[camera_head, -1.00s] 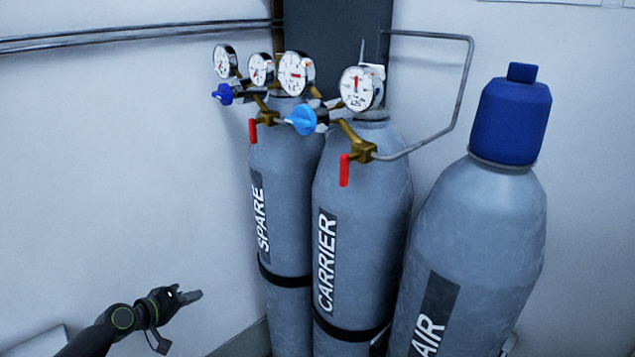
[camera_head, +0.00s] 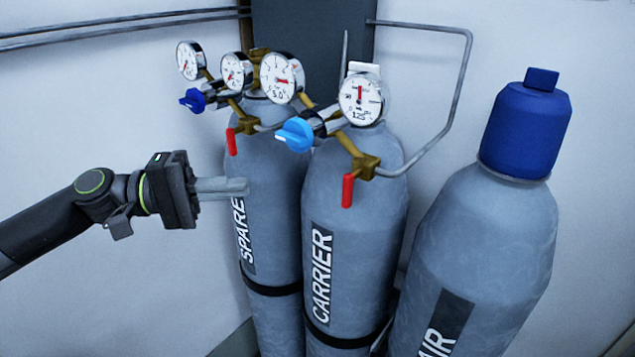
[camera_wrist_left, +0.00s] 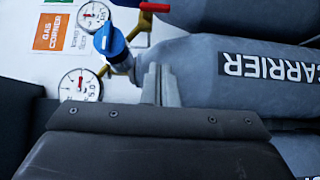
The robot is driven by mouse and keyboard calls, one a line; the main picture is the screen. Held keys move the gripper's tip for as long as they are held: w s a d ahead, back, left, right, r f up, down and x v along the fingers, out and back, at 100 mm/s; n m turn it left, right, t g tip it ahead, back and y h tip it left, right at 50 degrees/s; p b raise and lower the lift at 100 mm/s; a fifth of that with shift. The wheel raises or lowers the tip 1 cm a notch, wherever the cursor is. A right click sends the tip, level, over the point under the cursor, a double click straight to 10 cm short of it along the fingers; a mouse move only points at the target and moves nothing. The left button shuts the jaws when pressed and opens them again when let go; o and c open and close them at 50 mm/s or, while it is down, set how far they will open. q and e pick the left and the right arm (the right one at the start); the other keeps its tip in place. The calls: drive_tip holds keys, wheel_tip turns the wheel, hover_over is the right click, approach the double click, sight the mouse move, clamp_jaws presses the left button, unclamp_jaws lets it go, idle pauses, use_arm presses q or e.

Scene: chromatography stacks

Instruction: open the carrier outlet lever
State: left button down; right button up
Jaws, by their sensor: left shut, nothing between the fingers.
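The carrier outlet lever (camera_head: 347,191) is red and hangs down from the brass valve (camera_head: 366,163) at the front of the CARRIER cylinder (camera_head: 350,270). In the left wrist view a red lever (camera_wrist_left: 154,7) shows at the top edge, beyond the light-blue knob (camera_wrist_left: 108,39). My left gripper (camera_head: 246,186) is shut and empty, in front of the SPARE cylinder (camera_head: 262,170), to the left of the carrier lever and apart from it. Its fingers (camera_wrist_left: 160,84) also show in the left wrist view, pointing toward the CARRIER cylinder. My right gripper is not in view.
The SPARE cylinder's own red lever (camera_head: 231,142) hangs just above my left fingers. Several gauges (camera_head: 282,77) and a dark-blue knob (camera_head: 193,100) stand above. A bent grey pipe (camera_head: 458,90) runs right from the carrier valve. The AIR cylinder (camera_head: 490,240) stands at the right.

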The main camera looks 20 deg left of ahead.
use_arm(q)
drive_tip(key=shift+s+d+r, duration=0.15)
drive_tip(key=shift+d+r, duration=0.05)
drive_tip(key=shift+d, duration=0.15)
drive_tip(key=p, duration=0.5)
approach(347, 191)
drive_tip(key=shift+w+d+f, duration=0.65)
drive_tip(key=shift+w+d, duration=1.05)
drive_tip(key=shift+w, duration=1)
drive_tip(key=shift+s+d+f, duration=0.1)
drive_tip(key=shift+s+d, duration=0.05)
drive_tip(key=shift+d, duration=0.25)
drive_tip(key=shift+s+d+f, duration=0.1)
drive_tip(key=shift+s+d, duration=0.05)
drive_tip(key=shift+d, duration=0.25)
